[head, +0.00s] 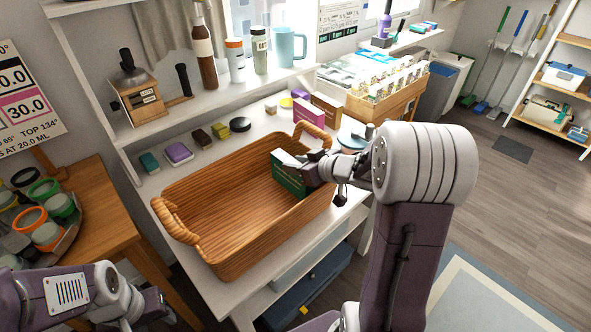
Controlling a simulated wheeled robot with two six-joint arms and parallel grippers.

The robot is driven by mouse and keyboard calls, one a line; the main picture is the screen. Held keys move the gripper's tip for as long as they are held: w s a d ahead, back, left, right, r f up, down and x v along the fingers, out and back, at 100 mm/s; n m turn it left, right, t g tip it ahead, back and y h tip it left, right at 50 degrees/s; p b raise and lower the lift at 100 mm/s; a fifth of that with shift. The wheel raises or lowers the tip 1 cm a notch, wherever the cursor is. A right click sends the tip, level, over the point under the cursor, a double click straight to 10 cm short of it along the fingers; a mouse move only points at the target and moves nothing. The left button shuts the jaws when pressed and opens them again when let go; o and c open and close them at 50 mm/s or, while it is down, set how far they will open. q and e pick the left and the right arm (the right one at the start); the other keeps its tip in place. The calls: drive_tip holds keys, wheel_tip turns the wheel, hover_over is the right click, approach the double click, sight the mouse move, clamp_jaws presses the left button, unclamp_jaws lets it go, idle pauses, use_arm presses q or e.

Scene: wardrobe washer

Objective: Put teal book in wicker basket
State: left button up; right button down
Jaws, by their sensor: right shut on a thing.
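The wicker basket (240,259) is a long brown woven tray with two loop handles, standing on the white shelf table. The teal book (288,176) is dark green-teal with pale page edges. It is at the right end of the basket, upright and slightly tilted, with its lower part within the basket's outline. I cannot tell whether it touches the basket floor. My right gripper (312,170) is shut on the book from the right, and its fingers hide part of the cover. My left arm shows at the bottom left; its gripper (150,308) is low, away from the basket, and its jaws are unclear.
Small boxes and a round black tin (240,125) line the table behind the basket. A wooden crate of cards (392,97) stands at the back right. The basket's left and middle are empty.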

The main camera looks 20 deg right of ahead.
drive_tip(key=shift+s, duration=0.1)
drive_tip(key=c, duration=1)
unclamp_jaws()
drive_tip(key=shift+s+r, duration=0.1)
drive_tip(key=shift+r, duration=0.25)
drive_tip(key=p+v, duration=0.5)
drive_tip(key=v, duration=0.6)
drive_tip(key=shift+s+d, duration=0.15)
drive_tip(key=shift+s, duration=0.15)
